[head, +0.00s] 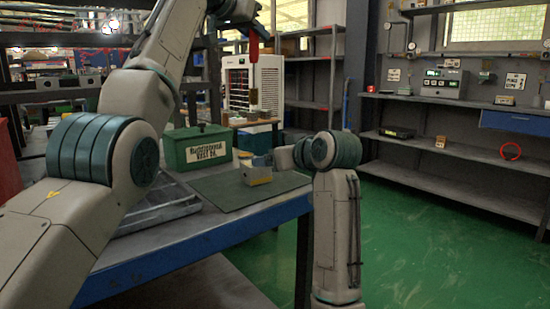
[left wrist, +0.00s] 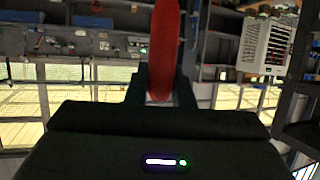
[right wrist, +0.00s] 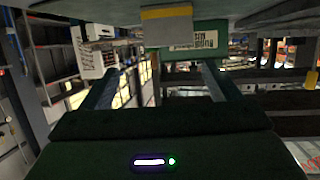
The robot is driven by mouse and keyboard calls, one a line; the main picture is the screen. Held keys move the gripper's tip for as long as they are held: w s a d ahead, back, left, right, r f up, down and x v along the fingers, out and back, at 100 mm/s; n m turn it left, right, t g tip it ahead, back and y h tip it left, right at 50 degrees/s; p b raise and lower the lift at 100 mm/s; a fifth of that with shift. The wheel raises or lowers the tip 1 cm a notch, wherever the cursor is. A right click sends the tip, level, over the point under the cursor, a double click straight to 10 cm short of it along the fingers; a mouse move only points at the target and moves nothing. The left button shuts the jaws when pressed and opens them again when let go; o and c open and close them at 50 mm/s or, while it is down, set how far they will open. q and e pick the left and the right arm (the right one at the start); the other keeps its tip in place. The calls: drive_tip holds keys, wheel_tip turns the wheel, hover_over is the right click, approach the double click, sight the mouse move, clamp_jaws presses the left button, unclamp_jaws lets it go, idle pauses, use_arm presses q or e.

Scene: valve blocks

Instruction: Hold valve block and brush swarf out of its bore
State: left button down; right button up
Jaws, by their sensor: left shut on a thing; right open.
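The valve block (head: 257,176), grey-tan with a yellow part and a bluish top, sits on the dark green mat (head: 215,192) on the bench. It also shows in the right wrist view (right wrist: 166,27), with a yellow band. My left gripper (head: 252,27) is shut on the red handle of the brush (head: 254,46), which hangs upright above and behind the block in the head view. The red handle fills the jaws in the left wrist view (left wrist: 165,45). My right gripper (right wrist: 158,70) is open and empty, facing the block from the right. The bore cannot be made out.
A green lettered box (head: 196,147) stands behind the mat. A grey metal tray (head: 160,208) lies left of it, partly behind my left arm. The mat is clear around the block. Shelves (head: 450,170) stand along the right wall beyond open green floor.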

sight(256, 172)
drive_tip(key=shift+s+a+r+g, duration=0.2)
drive_tip(key=shift+a+g, duration=0.2)
drive_tip(key=shift+a, duration=0.1)
drive_tip(key=shift+w+a+f, duration=0.15)
drive_tip(key=shift+w, duration=0.1)
drive_tip(key=x, duration=1.1)
drive_tip(key=shift+a, duration=0.1)
drive_tip(key=c, duration=1.4)
